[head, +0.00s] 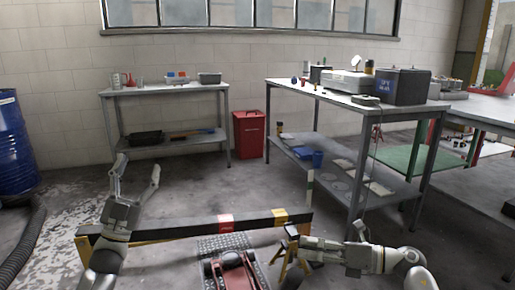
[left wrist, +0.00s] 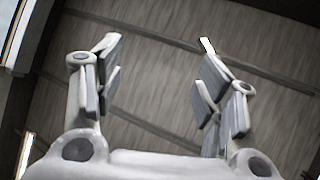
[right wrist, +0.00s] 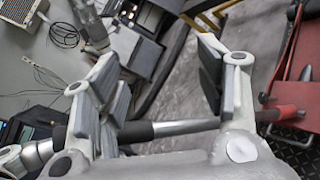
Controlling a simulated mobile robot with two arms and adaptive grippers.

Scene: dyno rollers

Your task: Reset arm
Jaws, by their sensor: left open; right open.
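My left gripper (head: 138,166) points upward at the left of the head view, in front of the left bench. In the left wrist view its fingers (left wrist: 160,52) are spread, with only the ceiling behind them. My right gripper (head: 291,245) is at the lower middle of the head view, near the right end of a black beam. In the right wrist view its fingers (right wrist: 155,65) are spread apart. A black-and-silver bar (right wrist: 180,127) crosses behind them; whether it touches them I cannot tell. No object is seen held in either gripper.
The black beam (head: 180,231) with red and yellow blocks spans the front. A red jack-like device (head: 232,272) lies below it. A left bench (head: 165,89), a red bin (head: 249,135), a right bench (head: 345,102) and a blue drum (head: 14,145) stand beyond. The middle floor is clear.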

